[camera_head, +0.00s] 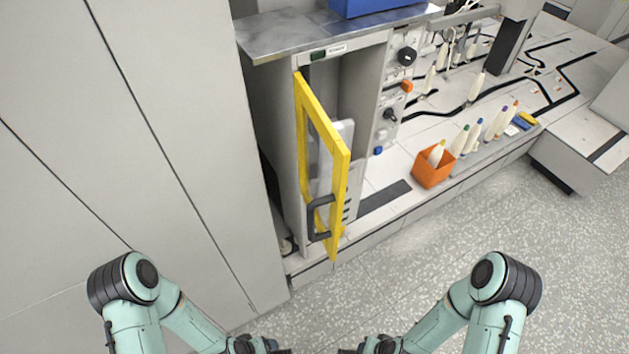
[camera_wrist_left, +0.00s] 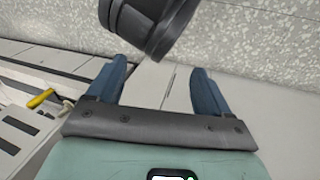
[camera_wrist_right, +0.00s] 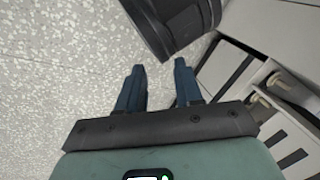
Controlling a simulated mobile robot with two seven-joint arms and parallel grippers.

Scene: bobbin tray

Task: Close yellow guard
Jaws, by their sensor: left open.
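The yellow guard (camera_head: 340,160) is a framed door with a clear pane, standing open and swung out from the tall grey cabinet (camera_head: 270,110). Its far upright is at the left side of the cabinet opening, and its near edge juts toward me. A dark grey handle (camera_head: 316,218) is on the near part of the frame. My left gripper (camera_wrist_left: 160,70) is open and empty, low in front of the guard and apart from it. My right gripper (camera_wrist_right: 159,65) is empty with a narrower gap between its fingers. Both grippers are partly cut off at the head view's bottom edge.
An orange bin (camera_head: 433,170) with a bobbin stands on the ledge right of the cabinet. Several white bobbins with coloured tips (camera_head: 472,136) line the bench. A blue box (camera_head: 370,7) sits on the cabinet top. A plain grey wall panel fills the left. Speckled floor (camera_head: 440,240) is clear.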

